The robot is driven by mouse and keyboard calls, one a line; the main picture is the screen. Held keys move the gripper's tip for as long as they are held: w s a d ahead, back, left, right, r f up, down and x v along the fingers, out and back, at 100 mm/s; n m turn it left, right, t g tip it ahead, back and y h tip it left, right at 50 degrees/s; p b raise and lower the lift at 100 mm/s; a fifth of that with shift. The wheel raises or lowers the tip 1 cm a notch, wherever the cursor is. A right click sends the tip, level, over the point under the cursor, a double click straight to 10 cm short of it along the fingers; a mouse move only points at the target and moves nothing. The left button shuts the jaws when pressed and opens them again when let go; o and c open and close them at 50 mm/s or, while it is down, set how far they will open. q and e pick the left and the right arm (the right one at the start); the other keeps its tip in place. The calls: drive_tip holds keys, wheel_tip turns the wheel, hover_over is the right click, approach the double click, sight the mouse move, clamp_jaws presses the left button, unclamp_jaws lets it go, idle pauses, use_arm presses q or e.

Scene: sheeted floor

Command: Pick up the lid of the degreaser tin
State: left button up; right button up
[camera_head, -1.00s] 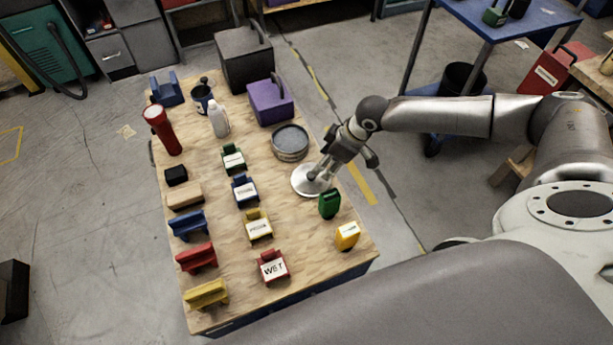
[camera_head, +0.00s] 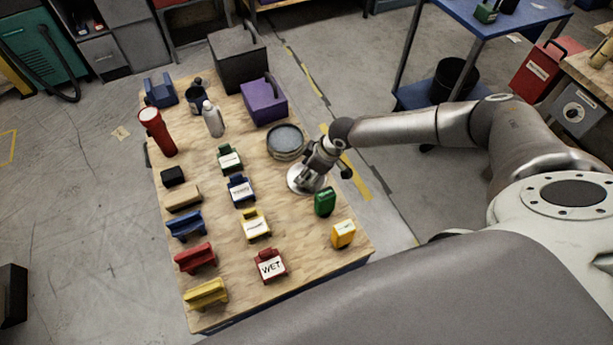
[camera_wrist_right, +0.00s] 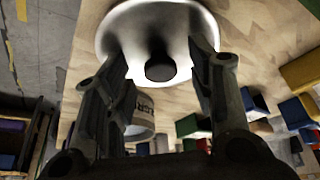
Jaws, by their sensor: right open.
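The lid is a round, pale metal disc (camera_head: 296,181) lying on the wooden table, toward its right edge. In the right wrist view the lid (camera_wrist_right: 118,30) fills the upper middle, with a dark round knob (camera_wrist_right: 160,66) at its centre. My right gripper (camera_head: 306,186) is over the lid. In the wrist view its two fingers (camera_wrist_right: 160,75) are open, one on each side of the knob. Contact with the knob cannot be told. The round grey tin (camera_head: 285,143) stands just behind the lid. My left gripper is not in view.
A green item (camera_head: 325,202) and a yellow item (camera_head: 343,235) stand close in front of the lid. Several coloured holders fill the table's left and middle. A purple box (camera_head: 264,103) and a dark box (camera_head: 238,60) stand at the back.

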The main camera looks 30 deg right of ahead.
drive_tip(key=c, duration=1)
drive_tip(key=shift+r, duration=0.1)
